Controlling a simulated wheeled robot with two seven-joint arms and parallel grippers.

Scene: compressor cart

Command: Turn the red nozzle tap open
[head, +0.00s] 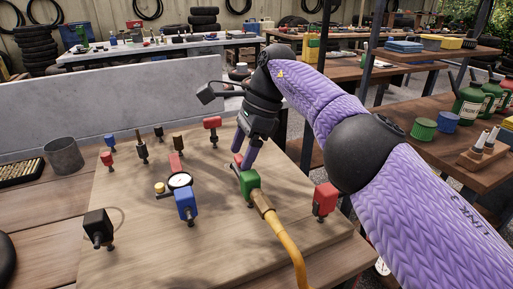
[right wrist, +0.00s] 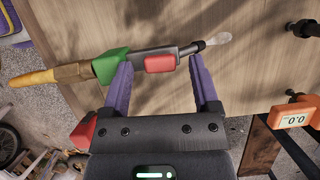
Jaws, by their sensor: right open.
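The red nozzle tap (right wrist: 160,63) shows in the right wrist view as a small red block on the dark nozzle body (right wrist: 140,54). The nozzle joins a green block (right wrist: 111,66), which also shows in the head view (head: 249,182). A brass fitting and yellow hose (head: 285,235) lead away from it. My right gripper (right wrist: 161,70) is open, with one purple finger on each side of the tap and visible gaps. In the head view the right gripper (head: 242,161) points down just behind the green block, and its fingers largely hide the tap. My left gripper is not in view.
A blue block with a round gauge (head: 180,181) stands left of the nozzle. A red block (head: 325,198) stands to the right. An orange digital meter (right wrist: 290,117) is right of the gripper in the wrist view. Several other fittings stand on the wooden board (head: 150,250).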

